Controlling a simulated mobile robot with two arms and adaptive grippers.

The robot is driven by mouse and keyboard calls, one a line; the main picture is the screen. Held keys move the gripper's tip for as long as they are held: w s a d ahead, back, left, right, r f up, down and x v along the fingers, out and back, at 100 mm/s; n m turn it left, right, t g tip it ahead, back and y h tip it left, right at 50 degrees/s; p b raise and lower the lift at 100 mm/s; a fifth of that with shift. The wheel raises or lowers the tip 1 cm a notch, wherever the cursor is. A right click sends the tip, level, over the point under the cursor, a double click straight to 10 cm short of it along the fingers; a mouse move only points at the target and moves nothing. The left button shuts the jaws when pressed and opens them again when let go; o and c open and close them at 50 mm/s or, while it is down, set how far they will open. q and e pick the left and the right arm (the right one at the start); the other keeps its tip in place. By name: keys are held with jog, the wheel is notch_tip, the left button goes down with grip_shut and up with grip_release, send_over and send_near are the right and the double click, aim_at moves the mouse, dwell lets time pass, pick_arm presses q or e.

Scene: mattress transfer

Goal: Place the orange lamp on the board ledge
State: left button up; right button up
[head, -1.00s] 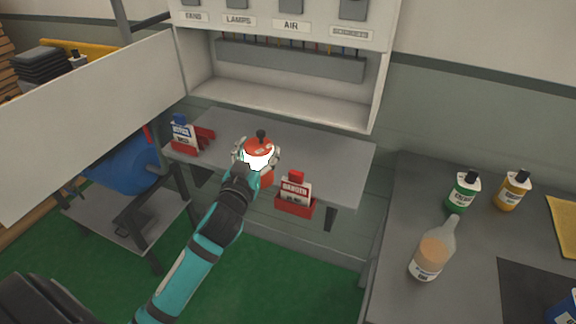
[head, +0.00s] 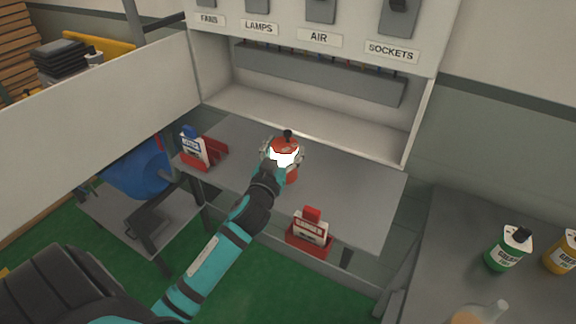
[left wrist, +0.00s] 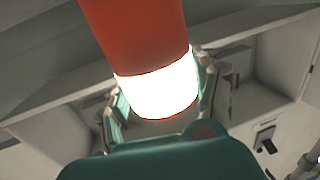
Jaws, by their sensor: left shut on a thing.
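The orange lamp (head: 285,146) has a dark knob on top and a bright white glowing band. My left gripper (head: 283,157) is shut around it, with fingers on both sides. In the left wrist view the lamp (left wrist: 138,35) fills the space between the fingers of the gripper (left wrist: 162,100). In the head view the lamp appears over the middle of the grey ledge (head: 345,190) below the switch board (head: 325,62). I cannot tell whether its base touches the ledge. My right gripper is not in view.
A red holder with a blue-topped tag (head: 194,150) stands at the ledge's left end. A red danger-tag holder (head: 309,232) is at its front edge. Green (head: 507,250) and yellow (head: 562,253) bottles stand on the right bench. A pale panel (head: 100,118) crosses at left.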

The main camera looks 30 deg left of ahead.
pick_arm(q)
notch_tip(320, 180, down, 2)
jog(key=shift+w+f, duration=0.1)
jog(key=shift+w, duration=0.05)
notch_tip(320, 180, down, 2)
jog(key=shift+f, duration=0.1)
jog(key=shift+b, duration=0.3)
jog(key=o, duration=1.1)
jog(key=shift+f, duration=0.1)
jog(key=o, duration=0.4)
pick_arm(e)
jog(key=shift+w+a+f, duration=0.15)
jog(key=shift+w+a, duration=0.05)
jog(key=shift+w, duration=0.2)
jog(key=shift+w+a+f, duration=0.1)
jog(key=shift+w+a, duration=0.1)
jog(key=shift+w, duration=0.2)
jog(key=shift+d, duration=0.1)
